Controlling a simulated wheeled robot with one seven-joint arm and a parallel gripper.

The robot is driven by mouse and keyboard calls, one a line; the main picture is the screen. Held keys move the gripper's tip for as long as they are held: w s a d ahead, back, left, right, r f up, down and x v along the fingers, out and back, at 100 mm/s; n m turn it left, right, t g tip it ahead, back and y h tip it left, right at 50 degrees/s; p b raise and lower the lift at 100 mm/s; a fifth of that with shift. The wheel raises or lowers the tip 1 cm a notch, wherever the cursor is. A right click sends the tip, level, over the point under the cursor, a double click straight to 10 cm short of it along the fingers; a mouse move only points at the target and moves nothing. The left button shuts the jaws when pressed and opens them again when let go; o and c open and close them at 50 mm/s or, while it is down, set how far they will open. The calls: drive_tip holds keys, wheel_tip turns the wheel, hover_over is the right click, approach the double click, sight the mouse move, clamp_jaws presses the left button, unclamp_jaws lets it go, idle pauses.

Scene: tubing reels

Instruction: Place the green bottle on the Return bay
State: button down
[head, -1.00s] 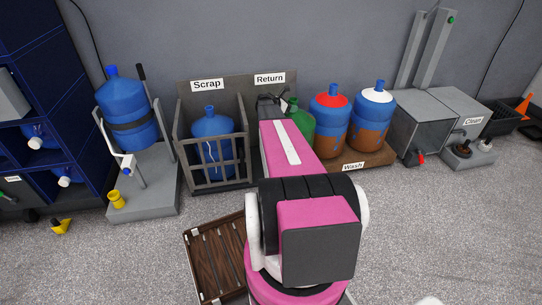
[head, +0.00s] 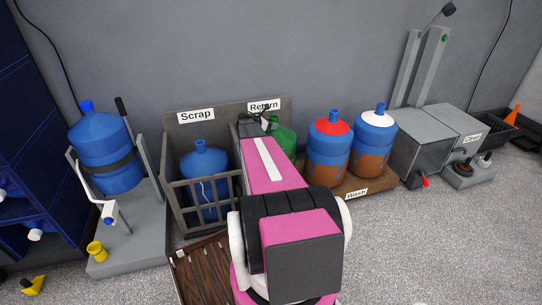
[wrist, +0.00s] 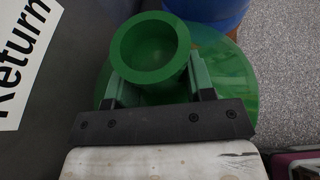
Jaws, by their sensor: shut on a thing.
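My gripper (wrist: 150,95) is shut on the neck of the green bottle (wrist: 240,85), one finger on each side of the open green mouth. In the head view the green bottle (head: 284,137) shows only in part behind my pink arm, upright, in front of the Return sign (head: 264,106). The sign also shows at the left of the wrist view (wrist: 20,55). The Return bay's floor is hidden by my arm, so I cannot tell whether the bottle's base touches it.
The Scrap cage (head: 205,205) with a blue bottle (head: 205,170) is left of my arm. A red-topped bottle (head: 328,150) and a white-topped bottle (head: 374,140) stand on the Wash platform (head: 378,184) at right. A wooden slatted platform (head: 203,272) lies in front.

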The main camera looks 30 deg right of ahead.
drive_tip(key=shift+f, duration=4.2)
drive_tip(key=shift+c, duration=2.4)
unclamp_jaws()
drive_tip(key=shift+a+r, duration=0.25)
drive_tip(key=v, duration=1.1)
drive_tip(key=shift+s+a+r, duration=0.1)
drive_tip(key=shift+a, duration=0.1)
